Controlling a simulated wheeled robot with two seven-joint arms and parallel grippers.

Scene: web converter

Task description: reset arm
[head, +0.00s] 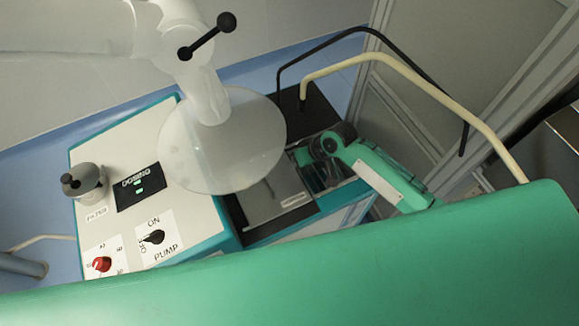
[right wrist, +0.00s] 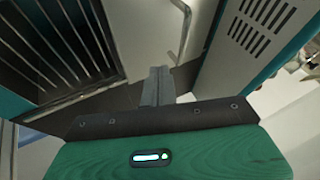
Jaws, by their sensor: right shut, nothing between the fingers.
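In the right wrist view, my right gripper (right wrist: 157,88) shows its two grey fingers close together, with nothing between them. They point away from the camera, past a dark plate. In the head view its fingertips cannot be made out. A white machine arm (head: 205,85) comes in from the upper left in the head view. It has a black ball-ended handle (head: 207,37) and a pale translucent disc (head: 222,150) over the machine. The disc hides part of the machine top. My left gripper is not seen.
Below the disc stands a white and teal machine panel (head: 120,150) with a dosing display, pump switch (head: 153,237) and red knob (head: 102,264). The right wrist view shows a barred opening (right wrist: 60,50) and vented panel (right wrist: 262,25).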

